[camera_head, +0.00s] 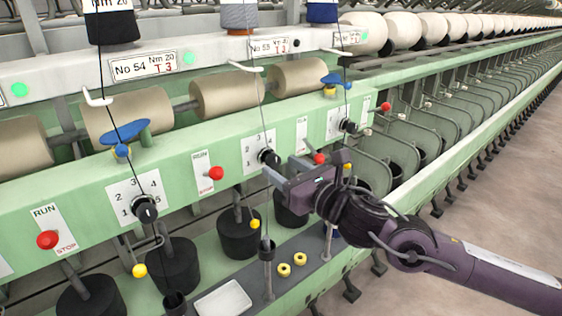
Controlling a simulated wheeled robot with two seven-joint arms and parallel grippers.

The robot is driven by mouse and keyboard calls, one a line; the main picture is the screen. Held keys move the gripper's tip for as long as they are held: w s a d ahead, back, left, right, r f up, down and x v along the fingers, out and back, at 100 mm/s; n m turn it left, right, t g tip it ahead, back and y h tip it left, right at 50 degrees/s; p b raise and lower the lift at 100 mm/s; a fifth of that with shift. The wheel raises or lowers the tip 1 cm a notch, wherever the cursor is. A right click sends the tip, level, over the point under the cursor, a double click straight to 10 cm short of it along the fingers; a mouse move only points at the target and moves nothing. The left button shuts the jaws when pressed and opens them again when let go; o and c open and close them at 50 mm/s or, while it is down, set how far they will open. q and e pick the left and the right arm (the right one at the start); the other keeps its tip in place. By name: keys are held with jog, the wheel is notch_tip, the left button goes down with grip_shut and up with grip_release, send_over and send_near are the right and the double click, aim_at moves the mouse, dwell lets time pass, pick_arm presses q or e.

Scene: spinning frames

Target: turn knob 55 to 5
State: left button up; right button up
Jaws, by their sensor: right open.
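A black rotary knob (266,157) sits on a white number panel (250,146) on the green rail, near the middle. The plate (268,46) above it is too small to read with certainty. My right gripper (279,170) is open, just right of and below this knob, with its fingertips close to it. I cannot tell whether they touch it. The gripper hides part of the panel, and the knob's pointer setting is not clear. My left gripper is not in view.
Another black knob (145,208) is at left, below the No 54 plate (143,67), and one (347,125) is at right. Red run/stop buttons (216,173) (319,158) flank the middle knob. A thread (262,100) hangs in front. The floor (470,220) at right is clear.

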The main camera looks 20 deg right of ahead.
jog(key=shift+w+a, duration=0.3)
jog(key=shift+w, duration=0.3)
jog(key=c, duration=1)
jog(key=shift+m, duration=0.3)
